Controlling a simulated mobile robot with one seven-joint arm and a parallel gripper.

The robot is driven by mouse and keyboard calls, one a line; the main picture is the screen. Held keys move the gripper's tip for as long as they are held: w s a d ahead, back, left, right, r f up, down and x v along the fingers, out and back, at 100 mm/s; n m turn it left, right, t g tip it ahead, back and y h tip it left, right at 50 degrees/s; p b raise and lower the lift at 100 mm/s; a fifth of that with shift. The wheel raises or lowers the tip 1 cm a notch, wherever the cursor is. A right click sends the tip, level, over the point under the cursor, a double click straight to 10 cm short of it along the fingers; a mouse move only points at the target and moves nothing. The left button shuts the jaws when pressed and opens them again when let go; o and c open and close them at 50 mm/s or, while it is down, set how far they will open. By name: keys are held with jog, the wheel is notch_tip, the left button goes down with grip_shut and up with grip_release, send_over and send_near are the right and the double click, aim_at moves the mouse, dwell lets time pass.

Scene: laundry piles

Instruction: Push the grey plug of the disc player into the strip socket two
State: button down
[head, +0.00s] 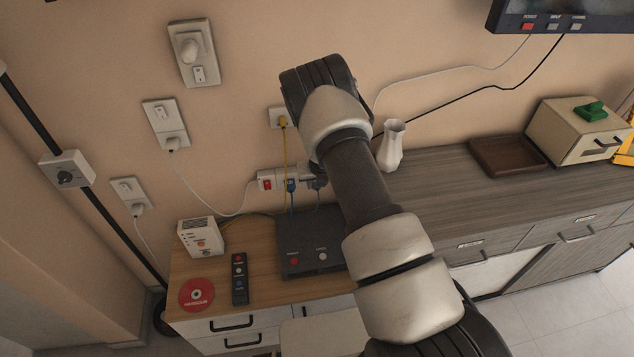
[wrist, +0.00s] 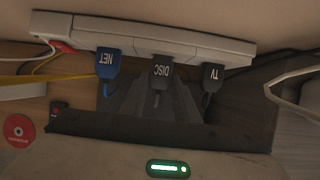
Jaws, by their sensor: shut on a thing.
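The grey plug marked DISC (wrist: 160,71) sits against the face of the white power strip (wrist: 190,42), between the blue NET plug (wrist: 107,65) and the dark TV plug (wrist: 212,74). I cannot tell how deep it is in its socket. My gripper (wrist: 158,88) is shut on the grey plug, with dark fingers on both sides of it. In the head view, the strip (head: 266,181) and blue plug (head: 291,185) show left of my arm, which partly hides the plugs. The dark disc player (head: 300,262) lies in front of the strip on the wooden top.
A white box (head: 201,238), a red disc (head: 196,295) and a black remote (head: 239,279) lie left of the player. A yellow cable (head: 285,150) runs from a wall socket past the strip. A white vase (head: 391,147) stands right of my arm.

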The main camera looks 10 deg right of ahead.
jog(key=shift+w+p, duration=0.45)
jog(key=shift+p, duration=0.3)
jog(key=c, duration=1.3)
grip_release()
jog(key=shift+s+d+f+b, duration=0.1)
jog(key=shift+s+f+b, duration=0.15)
jog(key=shift+s+b, duration=0.7)
jog(key=s+b, duration=0.2)
jog(key=b, duration=0.1)
jog(key=s+b, duration=0.2)
jog(key=b, duration=0.2)
jog(key=s+b, duration=0.3)
jog(key=shift+r+b, duration=0.3)
jog(key=shift+b, duration=0.1)
